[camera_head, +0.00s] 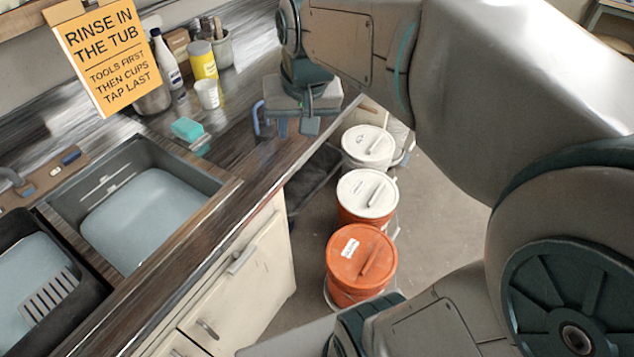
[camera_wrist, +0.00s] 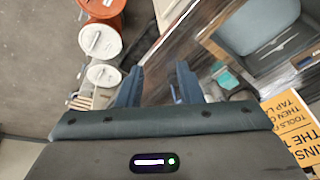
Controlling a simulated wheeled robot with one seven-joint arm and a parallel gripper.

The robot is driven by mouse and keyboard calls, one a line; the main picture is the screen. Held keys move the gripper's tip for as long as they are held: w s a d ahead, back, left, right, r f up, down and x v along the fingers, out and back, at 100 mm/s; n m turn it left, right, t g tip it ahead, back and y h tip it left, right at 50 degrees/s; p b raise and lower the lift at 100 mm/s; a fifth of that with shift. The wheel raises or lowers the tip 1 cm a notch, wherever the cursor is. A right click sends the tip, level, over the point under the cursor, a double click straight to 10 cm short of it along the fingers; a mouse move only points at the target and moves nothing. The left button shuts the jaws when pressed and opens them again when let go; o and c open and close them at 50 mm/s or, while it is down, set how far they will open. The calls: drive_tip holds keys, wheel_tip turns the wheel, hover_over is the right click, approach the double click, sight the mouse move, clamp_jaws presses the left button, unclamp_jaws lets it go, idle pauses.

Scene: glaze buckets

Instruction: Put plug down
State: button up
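My gripper (camera_head: 297,130) is over the counter's right edge, near the buckets. In the wrist view its two blue fingers (camera_wrist: 159,72) stand apart, with nothing seen held between them. I cannot make out a plug for certain. A small dark blue piece (camera_head: 71,157) lies on the brown ledge behind the sink basin, far to the left of my gripper; it is too small to identify. The grey sink basin (camera_head: 205,180) has a pale blue bottom.
Below the counter edge stand an orange-lidded bucket (camera_head: 350,262) and two white-lidded buckets (camera_head: 367,194) (camera_head: 368,143). A teal sponge (camera_head: 187,128), a white cup (camera_head: 207,94) and bottles (camera_head: 202,60) stand on the counter (camera_head: 235,143). An orange sign (camera_head: 105,55) hangs at the back left.

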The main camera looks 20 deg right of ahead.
drive_tip(key=s+f+n, duration=0.2)
drive_tip(key=s+f, duration=0.3)
drive_tip(key=s, duration=0.5)
drive_tip(key=shift+s+f, duration=0.25)
drive_tip(key=shift+s, duration=0.05)
